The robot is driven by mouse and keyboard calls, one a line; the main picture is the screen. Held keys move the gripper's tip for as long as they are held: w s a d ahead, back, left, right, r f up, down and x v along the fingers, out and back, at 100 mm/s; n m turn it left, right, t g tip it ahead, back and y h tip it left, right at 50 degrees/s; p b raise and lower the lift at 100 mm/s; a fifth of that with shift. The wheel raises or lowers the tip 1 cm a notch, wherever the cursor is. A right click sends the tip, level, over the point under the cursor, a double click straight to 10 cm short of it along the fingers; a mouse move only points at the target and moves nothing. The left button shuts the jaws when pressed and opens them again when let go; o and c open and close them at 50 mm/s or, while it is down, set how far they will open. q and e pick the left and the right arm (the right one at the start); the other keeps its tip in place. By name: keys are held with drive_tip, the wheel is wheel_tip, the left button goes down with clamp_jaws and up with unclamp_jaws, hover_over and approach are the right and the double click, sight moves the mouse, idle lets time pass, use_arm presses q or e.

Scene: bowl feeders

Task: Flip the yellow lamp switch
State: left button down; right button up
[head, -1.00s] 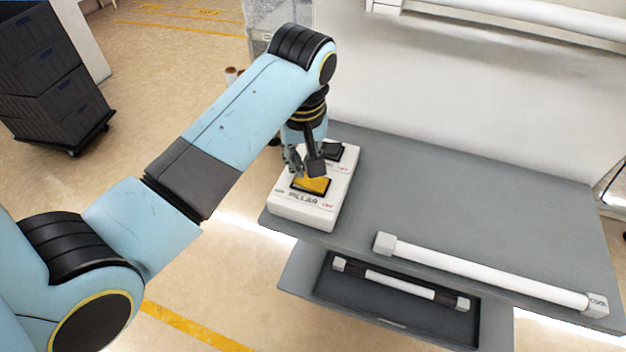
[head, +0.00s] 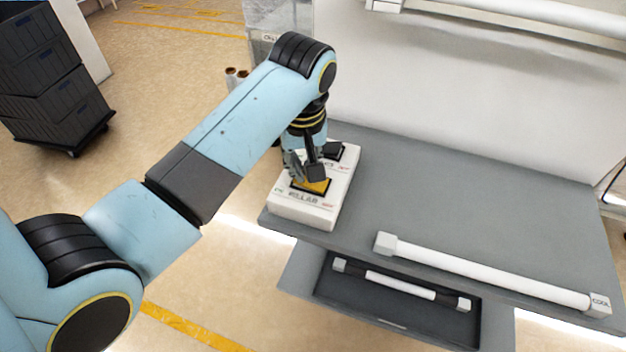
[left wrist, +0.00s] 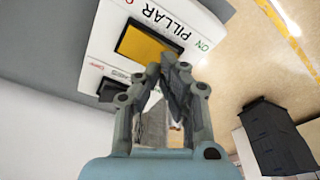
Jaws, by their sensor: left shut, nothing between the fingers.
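The yellow lamp switch (head: 313,187) is a yellow rocker in a black frame on a white box (head: 296,211) lettered PILLAR. The box lies at the left end of the grey table. In the left wrist view the yellow switch (left wrist: 150,48) shows just beyond the fingertips. My left gripper (head: 308,178) is shut and empty, pointing down at the switch's far part and hiding some of it. In the left wrist view its fingertips (left wrist: 172,68) meet near the switch's edge; I cannot tell whether they touch it. My right gripper is not in view.
A second, black switch (head: 333,150) sits on the far part of the box. A white tube lamp (head: 480,273) lies along the grey table's (head: 450,200) front edge. An open drawer (head: 330,288) below holds a shorter tube. Dark crates (head: 45,75) stand at far left.

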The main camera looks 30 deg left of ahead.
use_arm(q)
drive_tip(key=shift+f, duration=0.55)
wheel_tip(320, 180, up, 2)
drive_tip(key=shift+r+p, duration=0.2)
drive_tip(key=shift+p, duration=0.6)
drive_tip(key=shift+r, duration=2.3)
